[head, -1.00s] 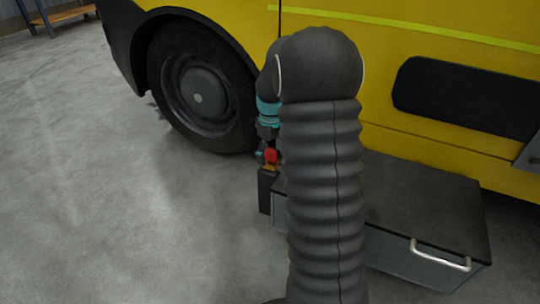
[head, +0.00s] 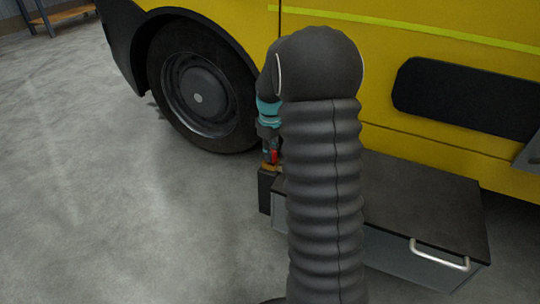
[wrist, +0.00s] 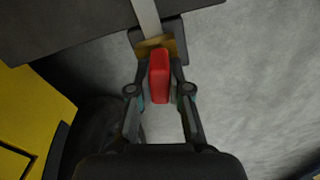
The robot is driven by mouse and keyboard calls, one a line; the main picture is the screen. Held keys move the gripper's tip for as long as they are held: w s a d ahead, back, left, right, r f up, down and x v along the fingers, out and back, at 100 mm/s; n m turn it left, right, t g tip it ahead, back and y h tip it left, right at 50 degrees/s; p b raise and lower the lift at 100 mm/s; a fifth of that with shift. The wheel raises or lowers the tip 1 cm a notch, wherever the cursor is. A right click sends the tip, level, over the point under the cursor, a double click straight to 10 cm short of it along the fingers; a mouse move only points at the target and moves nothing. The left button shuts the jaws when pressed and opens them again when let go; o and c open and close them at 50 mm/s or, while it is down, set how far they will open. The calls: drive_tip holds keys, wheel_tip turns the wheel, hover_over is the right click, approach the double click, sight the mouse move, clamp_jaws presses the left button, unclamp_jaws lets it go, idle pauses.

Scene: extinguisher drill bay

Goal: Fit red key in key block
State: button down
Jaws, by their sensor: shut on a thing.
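The red key (wrist: 159,76) is pinched between the two fingers of my gripper (wrist: 160,92) in the wrist view. The key block is dark with a brass-coloured top (wrist: 172,47), just beyond the key. In the head view the block (head: 266,191) stands at the left end of the grey cabinet, partly hidden by my arm. My gripper (head: 270,154) points down over it, and the red key (head: 274,157) shows as a narrow strip just above the brass top. I cannot tell whether the key's lower end touches or enters the block.
A low grey cabinet with a dark top (head: 430,197) and a metal handle (head: 440,255) stands right of the block. A yellow truck (head: 400,40) with a large wheel (head: 198,92) stands behind. The floor (head: 110,210) on the left is clear.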

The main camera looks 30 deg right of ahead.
drive_tip(key=shift+r+p, duration=1.2)
drive_tip(key=shift+r, duration=0.3)
drive_tip(key=shift+r, duration=0.1)
drive_tip(key=shift+r+p, duration=1.6)
drive_tip(key=shift+r, duration=0.25)
